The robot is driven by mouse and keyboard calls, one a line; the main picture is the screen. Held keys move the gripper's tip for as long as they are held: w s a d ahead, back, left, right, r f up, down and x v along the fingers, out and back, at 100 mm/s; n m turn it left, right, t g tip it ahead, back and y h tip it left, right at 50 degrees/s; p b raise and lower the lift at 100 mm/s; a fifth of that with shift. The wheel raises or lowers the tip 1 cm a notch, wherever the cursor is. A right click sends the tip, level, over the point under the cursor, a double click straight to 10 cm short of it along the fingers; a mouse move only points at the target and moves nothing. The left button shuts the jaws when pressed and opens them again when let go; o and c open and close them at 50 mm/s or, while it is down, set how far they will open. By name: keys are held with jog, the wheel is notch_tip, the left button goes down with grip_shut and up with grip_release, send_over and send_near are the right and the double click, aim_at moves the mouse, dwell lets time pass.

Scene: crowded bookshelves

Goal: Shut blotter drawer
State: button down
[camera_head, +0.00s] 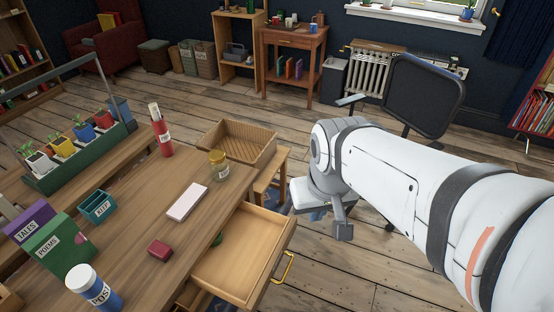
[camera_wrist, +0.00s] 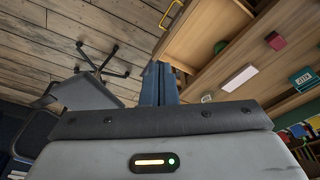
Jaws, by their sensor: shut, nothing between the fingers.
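The open wooden drawer (camera_head: 240,255) sticks out from the desk in the head view, with a brass handle (camera_head: 284,268) on its front. It is mostly empty, with a small green thing (camera_head: 216,240) near its back. The drawer (camera_wrist: 195,28) also shows in the wrist view, with its handle (camera_wrist: 171,13) at the top. My gripper (camera_head: 343,230) is shut and empty, apart from the drawer and to the right of its front. In the wrist view its blue-grey fingers (camera_wrist: 160,84) are together, beside the drawer in the picture. No label on the drawer is readable.
The desk top (camera_head: 130,205) holds a pale pad (camera_head: 188,202), a dark red box (camera_head: 160,250), a jar (camera_head: 218,166) and a red bottle (camera_head: 160,132). An office chair (camera_head: 420,92) is behind my arm. Floor right of the drawer is clear.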

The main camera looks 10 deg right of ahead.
jog(key=w+d+f+m+t+y+b, duration=0.15)
jog(key=w+d+f+m+b, duration=0.25)
jog(key=f+m+b, duration=0.5)
jog(key=w+d+f+m+y+b, duration=0.35)
jog(key=f+m+b, duration=0.35)
jog(key=f, duration=0.5)
jog(key=w+d+f+m+t+y+b, duration=0.1)
jog(key=w+d+f+m+y+b, duration=0.1)
jog(key=w+d+f+m+b, duration=0.45)
jog(key=m+b, duration=0.3)
jog(key=b, duration=0.3)
send_near(289, 236)
jog(key=shift+n, duration=0.25)
jog(key=shift+x, duration=3)
jog(key=shift+d+f, duration=0.1)
